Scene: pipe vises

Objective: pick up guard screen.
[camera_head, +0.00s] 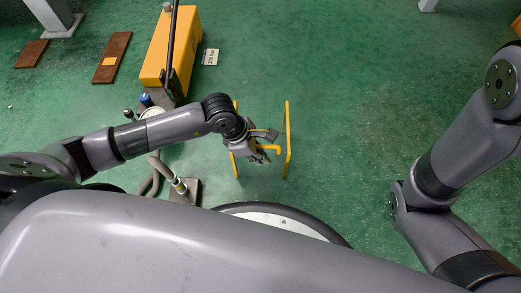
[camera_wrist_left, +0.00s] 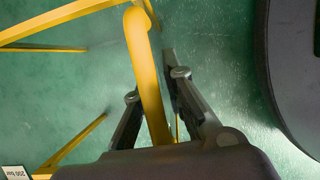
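The guard screen is a yellow tubular frame (camera_head: 287,140) standing on the green floor in front of my base. My left gripper (camera_head: 268,150) is at it, between its two uprights in the head view. In the left wrist view, a thick yellow bar of the frame (camera_wrist_left: 147,75) runs between the camera and the gripper's dark fingers (camera_wrist_left: 160,75) and hides part of one finger. The fingers look apart, with a gap beside the bar; I see no clear grip on it. My right arm shows at the right, but its gripper is out of view.
A yellow machine block (camera_head: 172,50) stands behind my left arm, with a small sign (camera_head: 210,57) beside it. A hose (camera_head: 155,175) and a dark base plate (camera_head: 186,192) lie near the arm. The floor right of the frame is clear.

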